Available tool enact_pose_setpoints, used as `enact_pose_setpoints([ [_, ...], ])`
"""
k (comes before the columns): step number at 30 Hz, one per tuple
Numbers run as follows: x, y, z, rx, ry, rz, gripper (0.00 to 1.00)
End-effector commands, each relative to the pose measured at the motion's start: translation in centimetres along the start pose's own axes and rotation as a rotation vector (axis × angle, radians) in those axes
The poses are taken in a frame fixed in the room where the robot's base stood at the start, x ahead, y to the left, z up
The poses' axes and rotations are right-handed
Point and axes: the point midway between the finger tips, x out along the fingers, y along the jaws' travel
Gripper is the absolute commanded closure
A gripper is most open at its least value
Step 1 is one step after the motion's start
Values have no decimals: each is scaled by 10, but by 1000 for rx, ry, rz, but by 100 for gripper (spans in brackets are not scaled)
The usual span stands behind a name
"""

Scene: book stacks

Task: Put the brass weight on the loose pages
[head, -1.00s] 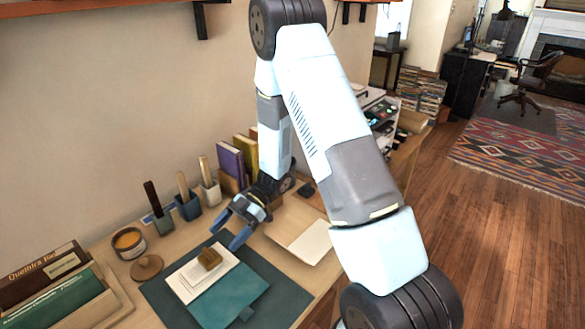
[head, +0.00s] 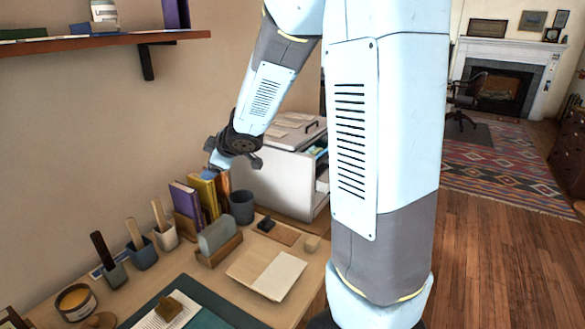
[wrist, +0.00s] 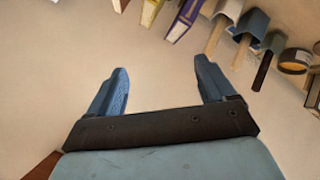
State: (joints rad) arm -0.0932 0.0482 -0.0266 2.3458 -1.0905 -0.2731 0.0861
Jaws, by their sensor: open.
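A small brass-coloured block, the brass weight (head: 171,307), rests on the pale loose pages (head: 152,320) at the bottom edge of the head view. The pages lie on a dark green mat (head: 222,305), and the lower part of them is cut off by the frame. My gripper (head: 209,170) is raised well above the desk, near the upright books and apart from the weight. In the wrist view my gripper (wrist: 162,70) is open, with nothing between its blue fingers. Neither the weight nor the pages show in the wrist view.
Books (head: 188,202), brush holders (head: 142,254), a tin (head: 76,302) and a grey cup (head: 242,207) line the back of the desk. A shelf (head: 110,40) overhangs upper left.

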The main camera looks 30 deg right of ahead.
Motion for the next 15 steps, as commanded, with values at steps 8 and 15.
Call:
enact_pose_setpoints([
  [8,-101,36,27,270,-204,207,17],
  [15,-187,19,52,546,-345,274,17],
])
